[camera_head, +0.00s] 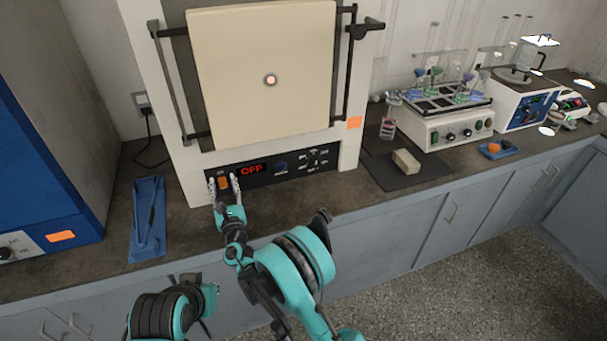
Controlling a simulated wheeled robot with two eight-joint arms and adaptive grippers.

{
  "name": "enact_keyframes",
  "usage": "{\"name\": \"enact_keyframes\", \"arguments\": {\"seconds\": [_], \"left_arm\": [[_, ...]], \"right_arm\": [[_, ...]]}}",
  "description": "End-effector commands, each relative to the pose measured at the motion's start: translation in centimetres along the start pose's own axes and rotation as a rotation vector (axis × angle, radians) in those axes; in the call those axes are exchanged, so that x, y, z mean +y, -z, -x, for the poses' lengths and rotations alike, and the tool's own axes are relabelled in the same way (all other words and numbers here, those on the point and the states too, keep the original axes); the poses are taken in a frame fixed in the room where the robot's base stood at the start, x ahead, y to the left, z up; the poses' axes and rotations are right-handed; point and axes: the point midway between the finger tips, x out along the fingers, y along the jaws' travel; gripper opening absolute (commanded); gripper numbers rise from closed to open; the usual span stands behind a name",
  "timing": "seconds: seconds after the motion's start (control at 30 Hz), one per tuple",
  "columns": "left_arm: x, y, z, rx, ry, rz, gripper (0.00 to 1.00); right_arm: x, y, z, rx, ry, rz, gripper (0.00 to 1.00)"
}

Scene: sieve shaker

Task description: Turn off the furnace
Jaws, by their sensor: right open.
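The furnace (172,110) stands on the counter, a light box with a closed cream door (265,70) in a black frame. Its dark control panel (310,162) runs below the door. The red display (251,169) on it reads "OFF". A small orange switch (223,183) is at the panel's left end. My right gripper (225,189) is open at that end, its two fingers on either side of the switch. I cannot tell whether a finger touches the panel. Part of my left arm shows at the bottom left; its gripper is not visible.
A blue tray (148,240) with a thin dark tool lies left of the furnace. A blue cabinet (50,130) stands farther left. On the right are a dark mat (385,178) with a pale block (406,161), a shaker with flasks (445,130) and more instruments.

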Motion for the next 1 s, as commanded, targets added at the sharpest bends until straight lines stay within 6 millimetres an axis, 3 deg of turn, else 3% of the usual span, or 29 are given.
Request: {"name": "enact_keyframes", "arguments": {"seconds": [0.43, 0.77, 1.0], "left_arm": [[0.0, 0.1, 0.1, 0.000, 0.000, 0.000, 0.00], [0.0, 1.4, 1.9, 0.000, 0.000, 0.000, 0.00], [0.0, 1.4, 2.0, 0.000, 0.000, 0.000, 0.00]], "right_arm": [[0.2, -0.8, -0.1, 0.202, -0.006, -0.001, 0.43], [0.1, -2.3, 7.0, 0.197, -0.006, 0.000, 0.43], [-4.1, -4.8, 6.8, 0.229, 0.097, -0.182, 0.43]]}}
